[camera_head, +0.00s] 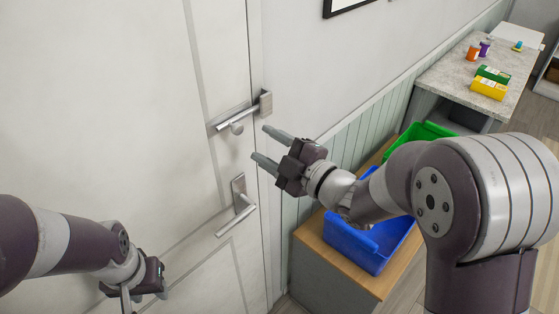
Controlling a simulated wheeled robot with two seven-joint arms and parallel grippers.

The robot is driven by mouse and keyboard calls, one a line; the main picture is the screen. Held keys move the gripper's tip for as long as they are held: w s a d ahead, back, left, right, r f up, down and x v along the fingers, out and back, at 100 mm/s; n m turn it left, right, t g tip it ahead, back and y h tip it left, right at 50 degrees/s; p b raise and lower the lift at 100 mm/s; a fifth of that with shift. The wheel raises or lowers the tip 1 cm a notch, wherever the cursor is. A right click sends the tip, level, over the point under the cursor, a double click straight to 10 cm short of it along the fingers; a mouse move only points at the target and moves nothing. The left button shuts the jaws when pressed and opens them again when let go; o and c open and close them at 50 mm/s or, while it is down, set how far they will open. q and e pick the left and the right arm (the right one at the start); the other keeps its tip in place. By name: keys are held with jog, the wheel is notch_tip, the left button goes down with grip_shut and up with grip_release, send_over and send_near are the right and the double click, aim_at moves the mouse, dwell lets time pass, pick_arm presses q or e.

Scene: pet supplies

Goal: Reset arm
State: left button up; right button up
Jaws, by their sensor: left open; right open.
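My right gripper (265,145) is raised in front of the white door. Its two fingers are apart, point left toward the door, and hold nothing. My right arm (470,200) comes in from the right edge and covers part of the cabinet behind it. My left gripper (130,297) is low at the bottom left, and its fingers are partly cut off by the lower edge. My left arm (60,240) reaches in from the left edge. The door (110,100) has an upper lever handle (238,115) and a lower handle (237,207).
A low cabinet (310,262) with a wooden top bears a blue bin (350,243) and a green bin (428,131). Floor shows at the lower right.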

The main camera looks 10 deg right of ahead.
jog(key=v, duration=0.3)
jog(key=shift+s, duration=0.1)
jog(key=s+d+f+m+g+h, duration=0.3)
jog(key=d+f+m+g+h, duration=0.3)
jog(key=d+f+m+h, duration=0.65)
jog(key=s+a+f+m+g+y, duration=0.1)
jog(key=s+a+f+m+g, duration=0.1)
jog(key=s, duration=0.3)
jog(key=s+a+f+m+g+y, duration=0.1)
jog(key=s+a+f+m+g, duration=0.1)
jog(key=s+f+m+g, duration=0.1)
jog(key=s+f+g, duration=0.1)
jog(key=s+g, duration=0.1)
jog(key=shift+s+a+m, duration=0.25)
jog(key=shift+s+m, duration=0.1)
